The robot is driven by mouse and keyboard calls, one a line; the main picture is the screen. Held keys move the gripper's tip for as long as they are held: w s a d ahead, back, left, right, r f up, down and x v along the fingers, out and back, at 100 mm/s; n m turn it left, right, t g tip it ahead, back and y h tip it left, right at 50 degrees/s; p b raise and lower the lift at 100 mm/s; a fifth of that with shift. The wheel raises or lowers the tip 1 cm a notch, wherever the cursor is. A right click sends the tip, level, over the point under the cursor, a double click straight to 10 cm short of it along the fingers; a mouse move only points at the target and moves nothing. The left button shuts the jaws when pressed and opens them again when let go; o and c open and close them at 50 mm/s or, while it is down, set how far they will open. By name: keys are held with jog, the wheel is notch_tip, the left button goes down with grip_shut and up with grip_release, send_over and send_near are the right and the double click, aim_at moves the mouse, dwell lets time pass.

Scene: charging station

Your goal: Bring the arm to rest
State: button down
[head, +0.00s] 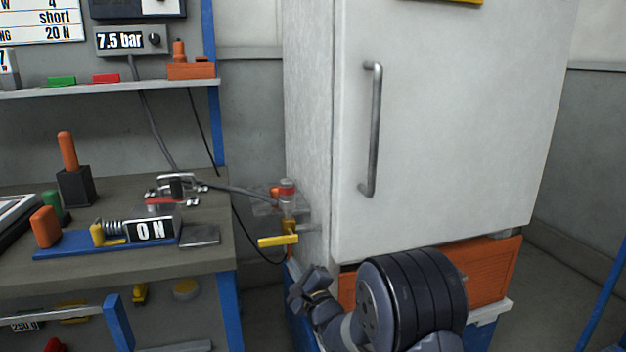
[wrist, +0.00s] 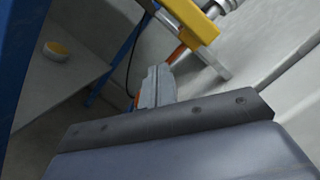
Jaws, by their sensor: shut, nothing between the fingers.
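My arm shows at the lower middle of the head view, bent in front of the white cabinet. My gripper (head: 312,288) is at the arm's left end, below the yellow valve lever and in front of the cabinet's lower left corner. In the wrist view the gripper (wrist: 156,85) points away from the camera, its fingers together with nothing held between them. The yellow lever (head: 278,240) lies level, apart from the gripper. It also shows at the top of the wrist view (wrist: 188,18).
The white cabinet (head: 450,120) with a vertical handle (head: 372,130) is shut, above an orange drawer (head: 490,270). A workbench (head: 110,195) stands left, holding a blue fixture (head: 75,245) with an "ON" label. A blue post (head: 228,310) stands close left of the gripper.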

jog(key=n, duration=0.1)
jog(key=d+n, duration=0.1)
jog(key=d+n+g, duration=0.1)
jog(key=n, duration=0.1)
jog(key=shift+w+r, duration=0.1)
jog(key=shift+w, duration=0.15)
